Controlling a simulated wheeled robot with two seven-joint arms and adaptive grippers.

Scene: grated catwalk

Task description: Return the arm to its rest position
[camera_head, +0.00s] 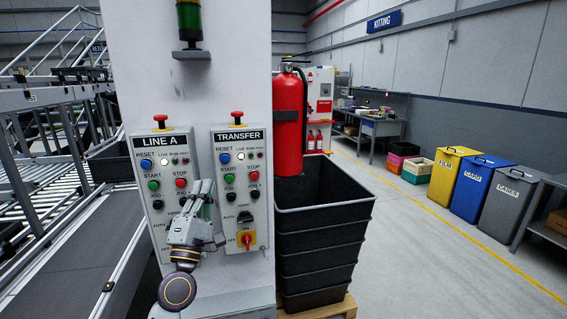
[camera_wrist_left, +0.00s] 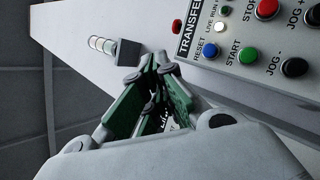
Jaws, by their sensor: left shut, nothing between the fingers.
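My left gripper (camera_head: 203,189) is in front of the white column, over the gap between two control panels. In the left wrist view its green-padded fingers (camera_wrist_left: 157,68) are shut with nothing between them. The LINE A panel (camera_head: 162,138) is on the left and the TRANSFER panel (camera_head: 238,135) on the right. My wrist and forearm hide the lower right of the LINE A panel. The TRANSFER panel also shows tilted in the left wrist view (camera_wrist_left: 208,62), apart from the fingers as far as I can tell. My right gripper is not in view.
A red fire extinguisher (camera_head: 288,122) hangs right of the column, above stacked black crates (camera_head: 322,226) on a pallet. A roller conveyor (camera_head: 60,235) runs along the left. Yellow, blue and grey bins (camera_head: 484,190) stand far right. The floor between is clear.

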